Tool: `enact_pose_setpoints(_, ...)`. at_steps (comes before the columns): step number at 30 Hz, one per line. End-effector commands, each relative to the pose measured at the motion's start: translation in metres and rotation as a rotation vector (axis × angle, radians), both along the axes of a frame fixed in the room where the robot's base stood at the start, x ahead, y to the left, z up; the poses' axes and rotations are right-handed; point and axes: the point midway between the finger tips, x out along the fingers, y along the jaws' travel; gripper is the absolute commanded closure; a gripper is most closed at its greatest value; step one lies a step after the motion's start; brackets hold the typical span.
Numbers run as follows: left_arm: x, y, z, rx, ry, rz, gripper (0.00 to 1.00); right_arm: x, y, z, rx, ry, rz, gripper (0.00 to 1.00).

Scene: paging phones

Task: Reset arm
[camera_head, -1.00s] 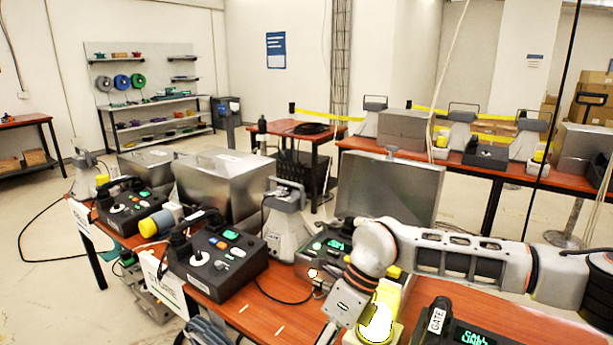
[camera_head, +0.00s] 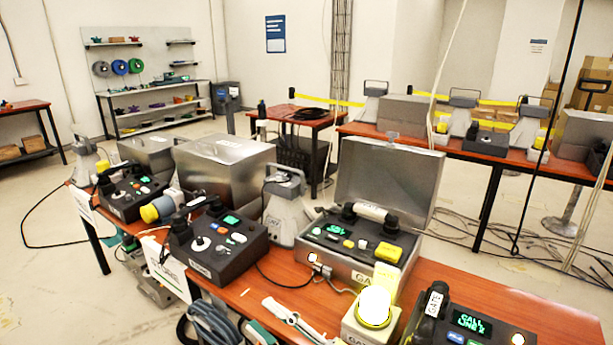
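My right gripper (camera_head: 276,307) shows only in part at the bottom of the head view, as pale grey finger-like pieces over the wooden table (camera_head: 450,277). I cannot tell whether its fingers are open or shut, and its arm is mostly out of view. My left gripper is not in view. An open metal case phone (camera_head: 355,240) has its handset (camera_head: 371,212) lying across its top. A dark call box (camera_head: 466,325) at the lower right shows "CALL LINE 2" in green. A lamp (camera_head: 373,306) beside it glows yellow-white.
Two more black phone consoles (camera_head: 215,245) (camera_head: 130,193) stand to the left. A grey horn speaker (camera_head: 288,208) and closed metal cases (camera_head: 225,178) stand behind them. Cables lie on the table. A second table (camera_head: 470,155) with equipment stands behind, with open floor at the left.

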Motion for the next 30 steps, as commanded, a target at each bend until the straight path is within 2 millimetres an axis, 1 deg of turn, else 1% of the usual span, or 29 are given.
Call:
enact_pose_setpoints(1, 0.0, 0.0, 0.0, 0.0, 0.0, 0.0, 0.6, 0.004, -0.019, -0.021, 0.03, 0.105, -0.065, 0.71)
enact_pose_setpoints(2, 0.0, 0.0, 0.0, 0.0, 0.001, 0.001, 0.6, 0.007, -0.03, -0.034, 0.046, 0.165, -0.103, 0.71)
enact_pose_setpoints(4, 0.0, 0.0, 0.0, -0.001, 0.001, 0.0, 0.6, 0.011, -0.059, -0.066, 0.078, 0.305, -0.192, 0.71)
enact_pose_setpoints(5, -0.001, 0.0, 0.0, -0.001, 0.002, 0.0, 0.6, 0.01, -0.072, -0.081, 0.09, 0.366, -0.23, 0.71)
enact_pose_setpoints(6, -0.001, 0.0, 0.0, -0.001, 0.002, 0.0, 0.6, 0.008, -0.089, -0.102, 0.106, 0.446, -0.28, 0.71)
enact_pose_setpoints(8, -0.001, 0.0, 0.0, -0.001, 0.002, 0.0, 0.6, 0.0, -0.115, -0.134, 0.126, 0.565, -0.351, 0.71)
enact_pose_setpoints(9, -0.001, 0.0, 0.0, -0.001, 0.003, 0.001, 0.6, -0.007, -0.131, -0.155, 0.136, 0.639, -0.397, 0.71)
enact_pose_setpoints(11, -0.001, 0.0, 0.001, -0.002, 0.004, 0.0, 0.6, -0.021, -0.156, -0.186, 0.147, 0.748, -0.463, 0.71)
enact_pose_setpoints(12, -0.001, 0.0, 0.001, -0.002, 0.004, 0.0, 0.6, -0.033, -0.171, -0.206, 0.155, 0.817, -0.504, 0.71)
enact_pose_setpoints(14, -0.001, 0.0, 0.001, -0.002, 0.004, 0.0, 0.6, -0.053, -0.193, -0.233, 0.164, 0.917, -0.562, 0.71)
enact_pose_setpoints(15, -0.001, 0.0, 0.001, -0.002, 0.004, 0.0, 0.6, -0.066, -0.207, -0.25, 0.168, 0.977, -0.598, 0.71)
enact_pose_setpoints(18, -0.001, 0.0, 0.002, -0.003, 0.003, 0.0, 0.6, -0.1, -0.235, -0.284, 0.175, 1.105, -0.673, 0.71)
enact_pose_setpoints(21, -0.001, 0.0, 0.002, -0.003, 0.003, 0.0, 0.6, -0.127, -0.254, -0.306, 0.178, 1.194, -0.726, 0.71)
enact_pose_setpoints(24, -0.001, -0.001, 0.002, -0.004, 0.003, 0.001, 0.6, -0.144, -0.265, -0.318, 0.18, 1.246, -0.756, 0.71)
enact_pose_setpoints(27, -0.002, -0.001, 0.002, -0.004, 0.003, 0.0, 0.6, -0.15, -0.269, -0.322, 0.181, 1.266, -0.768, 0.71)
enact_pose_setpoints(30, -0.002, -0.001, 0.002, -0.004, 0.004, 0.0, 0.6, -0.151, -0.27, -0.323, 0.181, 1.268, -0.769, 0.71)
